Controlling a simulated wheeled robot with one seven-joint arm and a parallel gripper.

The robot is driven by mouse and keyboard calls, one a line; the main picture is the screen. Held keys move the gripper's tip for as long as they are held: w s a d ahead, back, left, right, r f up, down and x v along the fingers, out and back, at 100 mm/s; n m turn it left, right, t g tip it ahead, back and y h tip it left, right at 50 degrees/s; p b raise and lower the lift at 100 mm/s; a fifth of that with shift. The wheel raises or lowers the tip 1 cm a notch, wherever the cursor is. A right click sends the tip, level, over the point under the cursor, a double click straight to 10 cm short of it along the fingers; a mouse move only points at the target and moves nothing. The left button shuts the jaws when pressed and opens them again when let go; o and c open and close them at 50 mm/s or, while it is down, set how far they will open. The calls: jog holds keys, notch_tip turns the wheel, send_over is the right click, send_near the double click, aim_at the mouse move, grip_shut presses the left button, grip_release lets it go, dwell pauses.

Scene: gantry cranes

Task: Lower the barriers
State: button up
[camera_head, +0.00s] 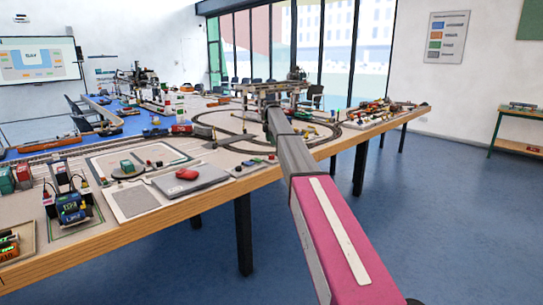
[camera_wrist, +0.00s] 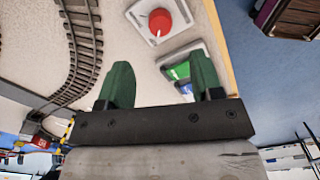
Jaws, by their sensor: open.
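My gripper (camera_wrist: 160,62) shows in the wrist view with its two green fingers apart and nothing between them. Beyond the fingertips is a red round knob (camera_wrist: 160,21) with a white pointer mark on a pale square plate. A second pale plate with a green and blue face (camera_wrist: 180,72) lies beside the right finger, which partly covers it. A small yellow-and-black striped piece (camera_wrist: 67,131), possibly part of a barrier, shows at the lower left. In the head view my arm reaches over the table's edge, and the gripper cannot be made out there.
Curved model track (camera_wrist: 82,45) runs left of the gripper in the wrist view. In the head view the long table (camera_head: 105,247) holds track loops (camera_head: 222,125), cranes and a red object (camera_head: 187,174) on a grey panel. Blue floor (camera_head: 440,200) is clear at right.

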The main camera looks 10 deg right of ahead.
aim_at(272, 157)
notch_tip(272, 157, down, 9)
jog(key=shift+r, duration=0.15)
jog(key=c, duration=0.9)
